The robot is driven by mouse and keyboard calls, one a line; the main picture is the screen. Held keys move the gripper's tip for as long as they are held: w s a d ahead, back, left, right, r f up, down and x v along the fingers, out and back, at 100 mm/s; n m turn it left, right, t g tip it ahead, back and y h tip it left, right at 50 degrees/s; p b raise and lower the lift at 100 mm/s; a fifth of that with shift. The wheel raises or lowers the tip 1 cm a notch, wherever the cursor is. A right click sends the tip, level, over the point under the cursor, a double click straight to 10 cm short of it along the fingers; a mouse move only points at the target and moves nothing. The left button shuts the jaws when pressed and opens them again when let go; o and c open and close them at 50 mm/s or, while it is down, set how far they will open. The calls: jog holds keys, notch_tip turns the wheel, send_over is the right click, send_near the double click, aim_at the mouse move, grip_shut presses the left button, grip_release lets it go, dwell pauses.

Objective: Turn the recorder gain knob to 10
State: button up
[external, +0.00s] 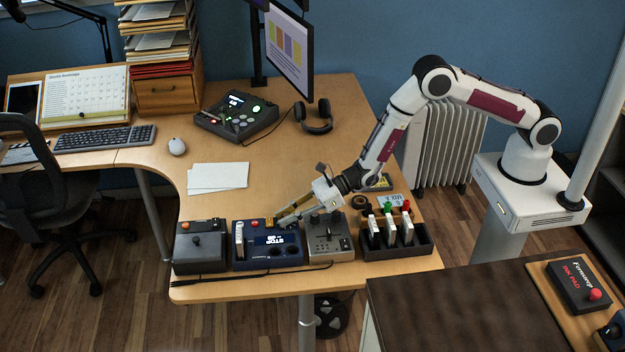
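A dark blue box with a lit display (267,240), which looks like the recorder, sits near the front edge of the desk. It has a pale lever on its left and dark round knobs (291,249) on its lower right. Which one is the gain knob, and its setting, are too small to read. My gripper (276,219) reaches down from the right, with its fingertips at or just above the box's back edge, behind the display. An orange part shows by the fingertips. The finger gap and any contact are unclear.
A dark grey joystick box (201,255) stands left of the recorder. A grey control box (331,245) stands close on its right, under my gripper. Farther right is a black tray (424,247) with upright white items. A black cable runs along the front edge. Desk behind is mostly clear.

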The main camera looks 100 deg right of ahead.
jog(key=o, duration=0.4)
jog(key=shift+s+r, duration=0.1)
jog(key=shift+v, duration=3.6)
